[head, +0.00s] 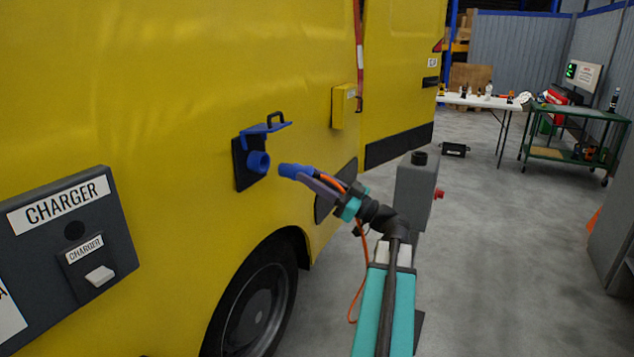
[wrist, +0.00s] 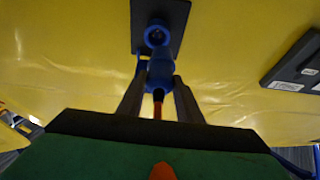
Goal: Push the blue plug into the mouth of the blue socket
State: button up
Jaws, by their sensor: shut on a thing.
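The blue socket (head: 258,162) sits on a dark plate on the yellow van's side in the head view, with its blue lid raised above it. Its round mouth also shows in the wrist view (wrist: 156,37), near the top. The blue plug (head: 291,171) is just right of the socket in the head view, its tip pointing at the mouth with a gap between. My gripper (head: 326,187) is shut on the plug from behind. In the wrist view the plug (wrist: 160,72) stands between the two grey fingers, below the mouth. An orange cable (head: 361,270) trails from the plug.
A dark charger box (head: 70,240) is at the left in the head view. The van's wheel (head: 255,305) is below the socket. A grey post (head: 415,190) stands behind my arm.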

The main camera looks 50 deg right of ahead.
aim_at(294, 171)
jog(key=shift+s+d+r+h, duration=0.15)
jog(key=shift+s+d+h, duration=0.25)
jog(key=shift+d, duration=0.15)
jog(key=shift+d, duration=0.1)
jog(key=shift+w+a+p, duration=0.25)
jog(key=shift+w+p, duration=0.15)
jog(key=shift+w, duration=0.5)
jog(key=shift+w+a+p, duration=0.25)
jog(key=shift+w+p, duration=0.15)
jog(key=shift+w, duration=0.5)
jog(key=shift+w+a+p, duration=0.25)
jog(key=shift+w+p, duration=0.15)
jog(key=shift+w, duration=0.5)
jog(key=shift+b, duration=2)
dwell(0.9)
jog(key=shift+w+a+b, duration=0.25)
jog(key=shift+w+b, duration=0.2)
jog(key=shift+w, duration=0.4)
dwell(0.9)
